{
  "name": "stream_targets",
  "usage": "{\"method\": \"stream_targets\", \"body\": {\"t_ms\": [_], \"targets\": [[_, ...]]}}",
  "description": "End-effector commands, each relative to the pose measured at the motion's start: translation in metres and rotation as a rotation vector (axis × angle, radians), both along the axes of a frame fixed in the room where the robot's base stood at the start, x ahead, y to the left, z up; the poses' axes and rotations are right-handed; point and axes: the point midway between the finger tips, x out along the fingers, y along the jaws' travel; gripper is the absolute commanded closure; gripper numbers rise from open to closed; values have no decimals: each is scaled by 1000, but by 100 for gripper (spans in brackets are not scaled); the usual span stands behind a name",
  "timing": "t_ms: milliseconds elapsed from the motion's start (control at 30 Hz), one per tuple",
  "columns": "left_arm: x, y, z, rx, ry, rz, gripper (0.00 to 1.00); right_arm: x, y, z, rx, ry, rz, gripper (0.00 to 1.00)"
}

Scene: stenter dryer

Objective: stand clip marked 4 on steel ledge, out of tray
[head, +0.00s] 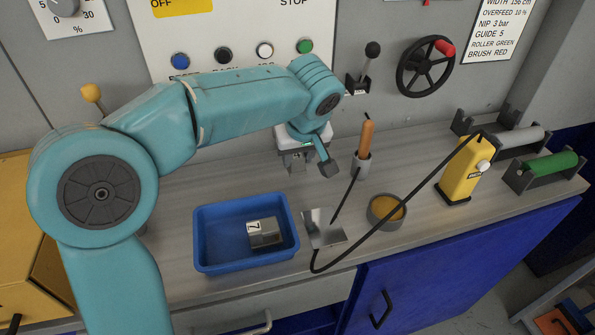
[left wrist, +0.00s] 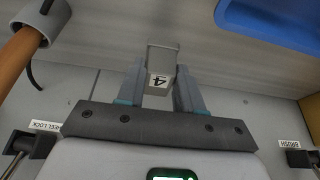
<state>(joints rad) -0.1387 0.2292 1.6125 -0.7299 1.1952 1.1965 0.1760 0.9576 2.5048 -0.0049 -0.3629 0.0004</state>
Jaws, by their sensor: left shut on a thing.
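My left gripper (head: 297,160) is above the steel ledge (head: 180,215) near the back wall, behind the blue tray (head: 205,265). In the left wrist view its fingers are shut on a grey clip marked 4 (left wrist: 159,80). The clip is outside the tray, whose corner shows at upper right in that view (left wrist: 270,28). In the head view the gripper and arm largely hide this clip. I cannot tell whether its base touches the ledge. Another clip, marked 7 (head: 266,233), lies in the tray. My right gripper is not in view.
A wooden-handled tool (head: 367,137) stands in a holder near the gripper. The ledge left of the tray is bare.

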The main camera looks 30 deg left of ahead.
Motion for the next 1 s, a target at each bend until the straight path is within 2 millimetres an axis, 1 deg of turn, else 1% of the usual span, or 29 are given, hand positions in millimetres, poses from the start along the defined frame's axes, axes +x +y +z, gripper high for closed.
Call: {"method": "stream_targets", "body": {"t_ms": [100,233,300,500,667,700,733,767,1000], "targets": [[0,1,-22,1,4,-1,100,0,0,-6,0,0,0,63],[1,1,-39,1,3,0,100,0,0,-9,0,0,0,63],[2,1,-41,0,2,-1,100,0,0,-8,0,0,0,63],[2,1,-41,0,0,-1,100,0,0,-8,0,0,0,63],[2,1,-46,0,0,-1,100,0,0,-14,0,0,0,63],[2,1,-44,0,2,-1,51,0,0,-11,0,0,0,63],[2,1,-44,0,2,-1,42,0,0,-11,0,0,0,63],[2,1,-44,0,2,-1,39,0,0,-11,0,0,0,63],[2,1,-43,0,2,-1,39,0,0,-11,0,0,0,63]]}}
